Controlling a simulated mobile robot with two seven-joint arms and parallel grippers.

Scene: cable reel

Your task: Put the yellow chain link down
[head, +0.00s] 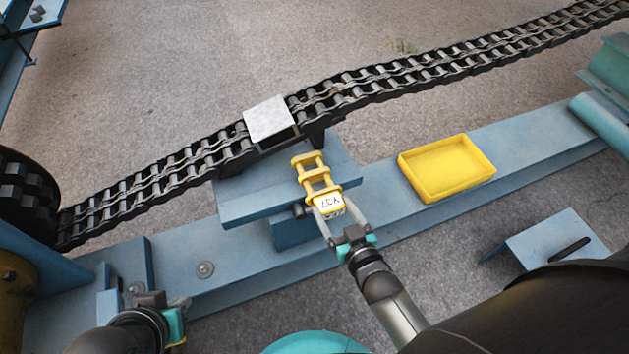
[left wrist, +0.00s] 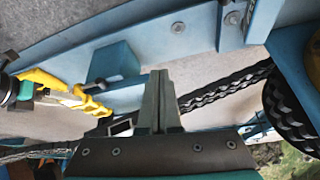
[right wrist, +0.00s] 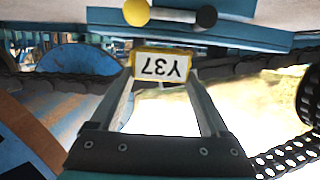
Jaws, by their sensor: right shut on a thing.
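The yellow chain link (head: 316,178) is ladder-shaped, with a white label reading Y37 at its near end. My right gripper (head: 332,212) is shut on that labelled end; the link points away from it, over the blue stand below the chain. Whether the link touches the stand cannot be told. In the right wrist view the label (right wrist: 163,66) sits between the fingertips. The link also shows in the left wrist view (left wrist: 88,101). My left gripper (head: 182,303) is low at the left, apart from the link; its fingers (left wrist: 160,75) are together and empty.
A black double chain (head: 190,165) crosses diagonally, with a pale metal plate (head: 269,117) over it behind the link. An empty yellow tray (head: 447,168) sits on the blue beam (head: 525,145) to the right. A bolt head (head: 205,270) stands on the beam at left.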

